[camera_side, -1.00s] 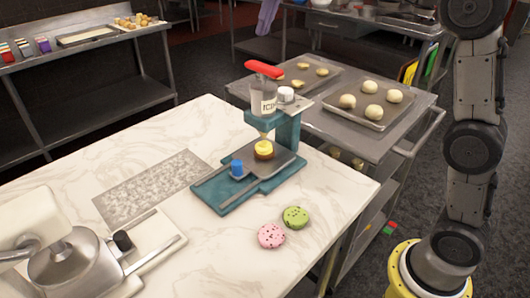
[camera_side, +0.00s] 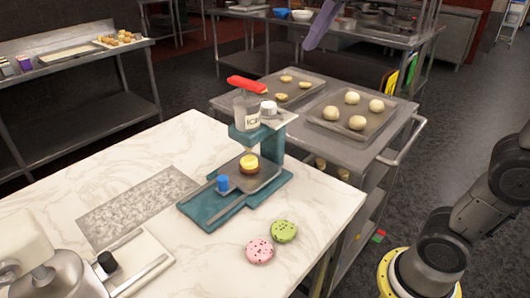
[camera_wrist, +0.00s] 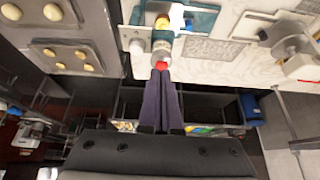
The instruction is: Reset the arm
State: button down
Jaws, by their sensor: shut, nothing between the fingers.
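My gripper (camera_wrist: 160,73) shows in the wrist view as two long dark purple fingers lying together, shut and empty. In the side view the purple fingers (camera_side: 310,44) hang in from the top edge, with the rest of the gripper out of frame. My arm is bent at the right edge of that view. In the wrist view the fingertips overlap the red handle of the icing dispenser (camera_wrist: 163,45); I cannot tell the gap from that view. In the side view the fingers are up and right of the dispenser (camera_side: 247,112), apart from it.
A cupcake (camera_side: 249,165) and blue cap (camera_side: 223,183) are on the dispenser's teal base (camera_side: 205,208). Pink (camera_side: 260,251) and green (camera_side: 284,232) cookies lie on the marble table. A mixer (camera_side: 50,275) stands front left. A cart (camera_side: 345,151) holds dough trays.

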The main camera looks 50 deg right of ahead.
jog(key=s+f, duration=0.7)
jog(key=f, duration=0.4)
jog(key=s+f, duration=0.8)
jog(key=f, duration=0.3)
jog(key=shift+s+d, duration=0.1)
jog(key=c, duration=1.5)
grip_release()
jog(key=shift+c, duration=0.2)
